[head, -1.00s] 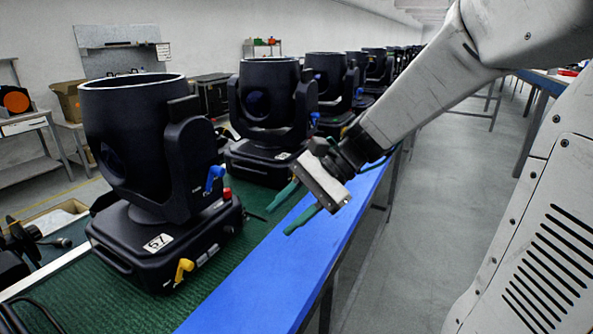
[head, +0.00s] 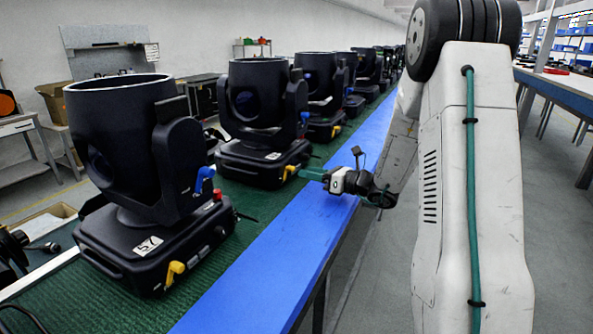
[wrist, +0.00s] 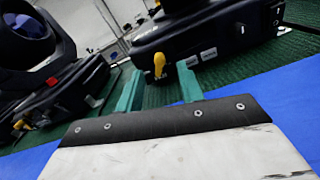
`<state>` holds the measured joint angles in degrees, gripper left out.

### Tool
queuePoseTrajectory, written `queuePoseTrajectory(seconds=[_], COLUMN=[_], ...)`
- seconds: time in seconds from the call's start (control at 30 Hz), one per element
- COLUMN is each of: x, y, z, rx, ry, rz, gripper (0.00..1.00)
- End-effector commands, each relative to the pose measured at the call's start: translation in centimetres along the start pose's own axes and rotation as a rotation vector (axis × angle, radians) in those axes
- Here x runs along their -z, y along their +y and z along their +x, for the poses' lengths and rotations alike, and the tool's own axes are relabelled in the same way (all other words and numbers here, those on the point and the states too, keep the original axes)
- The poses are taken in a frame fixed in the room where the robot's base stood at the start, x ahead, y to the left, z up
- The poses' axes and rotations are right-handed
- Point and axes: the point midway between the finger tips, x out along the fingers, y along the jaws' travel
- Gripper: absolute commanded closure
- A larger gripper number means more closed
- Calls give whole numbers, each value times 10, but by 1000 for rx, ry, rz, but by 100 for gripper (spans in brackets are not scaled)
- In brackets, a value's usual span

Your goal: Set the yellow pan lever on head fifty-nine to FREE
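Black moving-head lights stand in a row. The nearest (head: 135,250) bears a label reading 57. The second (head: 265,165) has a label too small to read surely; I cannot tell which head is fifty-nine. The second head's yellow lever (head: 288,173) is low on its base, just left of my gripper (head: 312,174). In the wrist view a yellow lever (wrist: 159,64) stands beyond and between my green fingertips (wrist: 160,80), apart from them, its knob end up. My gripper is open and empty. The lever's markings are not legible.
The nearest head has its own yellow lever (head: 175,271) and a blue lever (head: 204,178). The heads stand on a green mat (head: 225,265) beside a blue strip (head: 290,250). The aisle (head: 370,285) at right is clear floor.

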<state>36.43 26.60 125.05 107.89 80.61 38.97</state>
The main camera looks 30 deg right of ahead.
Motion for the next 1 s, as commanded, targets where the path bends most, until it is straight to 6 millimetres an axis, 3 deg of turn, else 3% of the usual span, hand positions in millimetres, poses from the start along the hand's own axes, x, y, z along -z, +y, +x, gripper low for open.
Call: queuePoseTrajectory(seconds=[0.1,0.3,0.63,0.67,0.8,1.0], x=[0,0,0,0,0,0], y=[1,1,1,1,1,0], z=[22,44,49,49,49,49], rx=[-5,-4,-1,-1,-2,-1], ry=[1,1,1,1,1,1], rz=[-1,-2,-2,-2,-2,-5], gripper=[63,63,63,65,100,100])
